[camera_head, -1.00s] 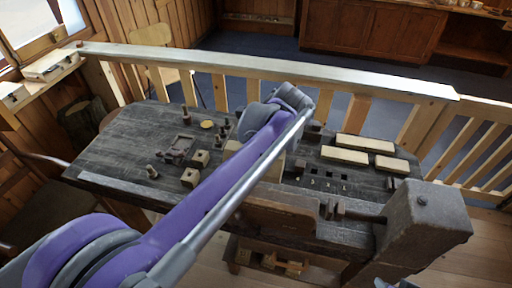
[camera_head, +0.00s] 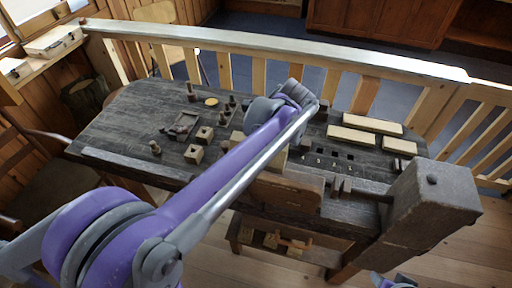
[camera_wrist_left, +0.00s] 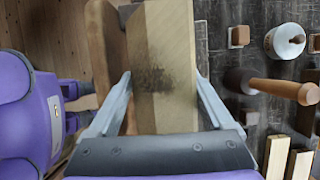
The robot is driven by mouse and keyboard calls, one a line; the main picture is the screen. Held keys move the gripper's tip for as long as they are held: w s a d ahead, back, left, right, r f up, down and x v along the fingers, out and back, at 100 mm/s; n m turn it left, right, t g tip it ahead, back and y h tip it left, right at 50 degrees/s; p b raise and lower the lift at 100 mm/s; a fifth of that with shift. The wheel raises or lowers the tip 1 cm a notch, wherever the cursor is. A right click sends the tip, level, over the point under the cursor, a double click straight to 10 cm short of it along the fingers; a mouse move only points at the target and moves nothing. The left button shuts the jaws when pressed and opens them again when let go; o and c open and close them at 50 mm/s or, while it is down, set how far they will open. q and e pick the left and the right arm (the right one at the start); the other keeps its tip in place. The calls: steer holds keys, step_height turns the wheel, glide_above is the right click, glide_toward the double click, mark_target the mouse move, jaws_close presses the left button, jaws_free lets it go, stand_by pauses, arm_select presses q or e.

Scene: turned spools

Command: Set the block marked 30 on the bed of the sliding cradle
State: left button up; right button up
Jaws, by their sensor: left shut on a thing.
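My left gripper (camera_wrist_left: 162,95) is shut on a pale wooden block (camera_wrist_left: 165,50) with a dark, blurred mark on its face; I cannot read the number. In the head view the left arm reaches over the workbench (camera_head: 120,120) and hides the gripper and most of the block. A small dark wooden fixture (camera_head: 183,126) on the left half of the bench may be the sliding cradle; I cannot tell for sure. A bit of my right gripper (camera_head: 393,281) shows at the bottom edge, its jaws unclear.
Small blocks with holes (camera_head: 194,154), several pegs and a yellow disc (camera_head: 211,101) stand on the bench. Pale bars (camera_head: 351,136) lie at its back right, near dark square holes. A big wooden vise (camera_head: 435,200) is at the right end. A railing (camera_head: 270,50) runs behind.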

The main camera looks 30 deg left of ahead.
arm_select(q)
steer(key=shift+f+b, duration=2.2)
steer(key=shift+f, duration=1.95)
arm_select(e)
step_height(320, 180, down, 6)
steer(key=s, duration=0.2)
steer(key=shift+f, duration=0.1)
arm_select(q)
steer(key=o, duration=1.5)
steer(key=shift+r+p, duration=2.15)
steer(key=shift+r, duration=1.8)
arm_select(e)
steer(key=shift+w+r, duration=0.3)
steer(key=shift+r, duration=0.65)
steer(key=shift+w+r, duration=0.3)
steer(key=shift+r, duration=0.65)
steer(key=shift+w+r, duration=0.3)
steer(key=shift+r, duration=0.65)
